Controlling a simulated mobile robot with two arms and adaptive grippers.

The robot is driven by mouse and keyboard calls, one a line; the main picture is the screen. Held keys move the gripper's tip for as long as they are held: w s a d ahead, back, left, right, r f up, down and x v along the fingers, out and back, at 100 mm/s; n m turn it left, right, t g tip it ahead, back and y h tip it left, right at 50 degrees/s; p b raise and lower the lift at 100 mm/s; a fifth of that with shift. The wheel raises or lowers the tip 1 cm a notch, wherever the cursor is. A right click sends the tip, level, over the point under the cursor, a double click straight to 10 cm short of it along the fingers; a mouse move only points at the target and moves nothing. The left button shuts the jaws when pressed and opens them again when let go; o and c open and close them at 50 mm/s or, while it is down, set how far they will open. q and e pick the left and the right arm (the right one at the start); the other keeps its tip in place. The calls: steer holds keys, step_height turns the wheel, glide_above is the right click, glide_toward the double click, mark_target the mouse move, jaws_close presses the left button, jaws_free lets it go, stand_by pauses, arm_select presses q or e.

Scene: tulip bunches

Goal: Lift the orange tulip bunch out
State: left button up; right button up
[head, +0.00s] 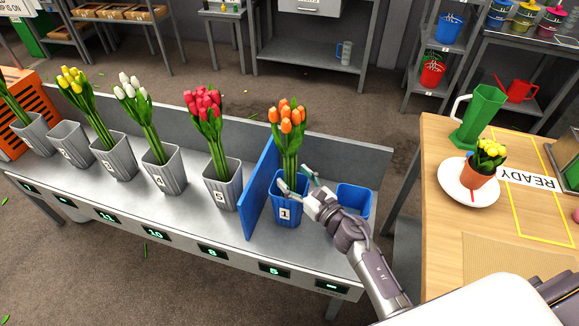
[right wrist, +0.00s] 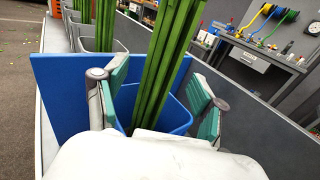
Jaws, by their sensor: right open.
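The orange tulip bunch (head: 287,120) stands upright in the blue bucket labelled 1 (head: 289,214) on the grey bench. My right gripper (head: 296,179) reaches in from the right at the bucket's rim, with its fingers at stem height. In the right wrist view the gripper (right wrist: 155,95) is open, with the green stems (right wrist: 165,70) between its two teal-padded fingers and the blue bucket (right wrist: 178,112) behind. Whether a pad touches the stems I cannot tell. My left gripper is not in view.
A blue divider (head: 262,188) stands left of the bucket, with red tulips (head: 204,108) in grey bucket 5 beyond it. An empty blue bucket (head: 353,199) is just right of my gripper. A wooden table (head: 440,235) with a potted yellow plant (head: 482,165) stands at right.

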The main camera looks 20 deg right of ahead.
steer(key=shift+x, duration=1.2)
steer(key=shift+w, duration=0.15)
steer(key=shift+c, duration=1.1)
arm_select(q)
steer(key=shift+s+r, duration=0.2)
arm_select(e)
jaws_close()
